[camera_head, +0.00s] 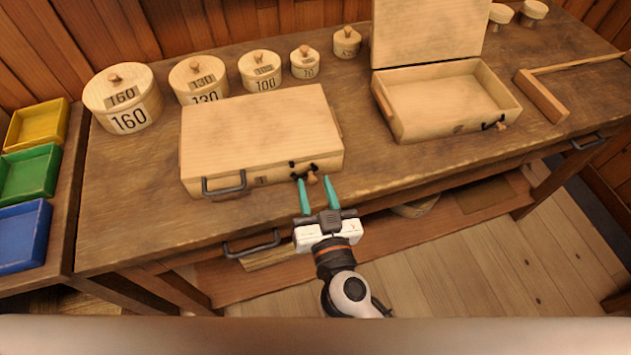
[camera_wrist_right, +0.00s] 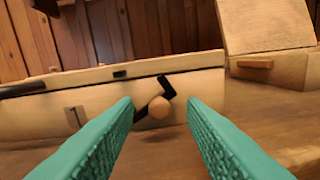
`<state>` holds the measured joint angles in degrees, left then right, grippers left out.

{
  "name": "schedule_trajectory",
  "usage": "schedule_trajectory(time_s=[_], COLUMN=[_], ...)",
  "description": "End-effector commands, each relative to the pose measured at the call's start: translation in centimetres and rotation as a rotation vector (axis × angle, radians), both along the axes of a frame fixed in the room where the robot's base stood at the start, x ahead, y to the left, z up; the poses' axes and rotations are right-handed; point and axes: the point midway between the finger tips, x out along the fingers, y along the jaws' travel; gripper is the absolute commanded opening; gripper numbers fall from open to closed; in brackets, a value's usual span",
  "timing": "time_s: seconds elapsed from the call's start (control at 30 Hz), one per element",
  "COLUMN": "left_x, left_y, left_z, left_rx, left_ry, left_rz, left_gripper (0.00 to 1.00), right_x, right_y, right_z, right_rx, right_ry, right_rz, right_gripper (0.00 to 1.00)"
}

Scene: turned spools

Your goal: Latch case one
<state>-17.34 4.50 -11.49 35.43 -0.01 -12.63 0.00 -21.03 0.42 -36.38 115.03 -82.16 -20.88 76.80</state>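A closed wooden case (camera_head: 262,128) lies on the bench, its lid down, with a dark handle (camera_head: 223,184) on its front. Its latch, a black piece with a round wooden knob (camera_head: 312,178), is at the right of the front face. In the right wrist view the black latch piece looks slanted, and the knob (camera_wrist_right: 160,107) appears between the fingers. My right gripper (camera_head: 318,181) is open in front of the knob; I cannot tell whether it touches. A second case (camera_head: 397,122) stands with its lid up to the right. My left gripper is not in view.
Several round lidded boxes, such as one marked 160 (camera_head: 129,121), stand behind the closed case. Yellow (camera_head: 20,142), green and blue trays are at left. A wooden T-shaped piece (camera_head: 541,96) lies at right. The bench between the cases is clear.

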Motion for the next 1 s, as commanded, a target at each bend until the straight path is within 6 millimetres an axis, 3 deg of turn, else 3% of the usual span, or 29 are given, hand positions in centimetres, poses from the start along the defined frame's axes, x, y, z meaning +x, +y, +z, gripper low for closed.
schedule_trajectory(time_s=[0.33,0.57,1.0], left_x=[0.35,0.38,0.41], left_y=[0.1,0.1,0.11], left_z=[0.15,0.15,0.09], left_rx=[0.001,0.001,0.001], left_ry=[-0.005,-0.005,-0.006], left_rz=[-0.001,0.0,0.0], left_gripper=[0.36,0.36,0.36], right_x=[0.38,0.36,0.34], right_y=[0.09,0.08,0.13], right_z=[-0.05,-0.04,0.25], right_rx=[0.001,0.001,-0.081], right_ry=[0.001,0.0,-0.019], right_rz=[0.0,0.0,0.0], right_gripper=[0.36,0.0,0.0])
